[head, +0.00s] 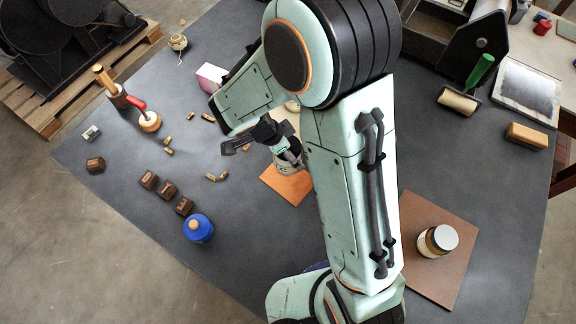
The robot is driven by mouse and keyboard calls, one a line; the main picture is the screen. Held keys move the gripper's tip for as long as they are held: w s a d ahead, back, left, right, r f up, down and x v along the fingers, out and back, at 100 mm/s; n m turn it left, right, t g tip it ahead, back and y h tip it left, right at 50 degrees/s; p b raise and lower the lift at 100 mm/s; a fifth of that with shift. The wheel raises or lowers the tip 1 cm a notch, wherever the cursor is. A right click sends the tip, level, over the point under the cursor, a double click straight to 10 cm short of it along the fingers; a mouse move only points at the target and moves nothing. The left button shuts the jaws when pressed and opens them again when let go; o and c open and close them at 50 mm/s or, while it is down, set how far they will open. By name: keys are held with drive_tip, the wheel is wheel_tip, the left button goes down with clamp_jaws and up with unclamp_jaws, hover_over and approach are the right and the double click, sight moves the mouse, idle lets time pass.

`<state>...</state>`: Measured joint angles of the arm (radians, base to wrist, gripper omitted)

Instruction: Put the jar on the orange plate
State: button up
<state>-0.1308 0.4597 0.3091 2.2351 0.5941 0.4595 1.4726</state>
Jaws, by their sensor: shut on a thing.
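My gripper (290,157) is in the middle of the head view, just over the orange plate (289,189). It is shut on a small pale thing (285,170), apparently a jar, mostly hidden by the fingers. I cannot tell whether this thing touches the plate. The orange plate is a flat square, partly covered by my gripper and arm. Another jar (437,241), cream and brown with a grey lid, stands upright on a brown board at the right, away from my gripper.
The brown board (422,278) lies right of my arm. A blue pot (198,229), dark wooden blocks (167,189) and small brass pieces lie to the left. A green-handled roller (459,101) and a brush (527,136) lie at the right. Presses stand at the back corners.

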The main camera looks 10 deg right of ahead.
wheel_tip(320, 180, down, 7)
drive_tip(key=shift+d+f, duration=0.15)
drive_tip(key=shift+f, duration=0.05)
idle(0.3)
drive_tip(key=o, duration=1.2)
drive_tip(key=shift+f, duration=0.1)
drive_tip(key=shift+o, duration=0.2)
drive_tip(key=v, duration=1.2)
drive_tip(key=s+d+r+n+y, duration=0.2)
drive_tip(key=s+r+n, duration=0.3)
drive_tip(key=s+n, duration=0.3)
drive_tip(key=s+d+r+n+g+y, duration=0.1)
drive_tip(key=s+d+r+n+y, duration=0.1)
drive_tip(key=s+r+n, duration=0.3)
drive_tip(key=s+n+y, duration=0.1)
drive_tip(key=s+n, duration=0.2)
drive_tip(key=shift+s, duration=0.2)
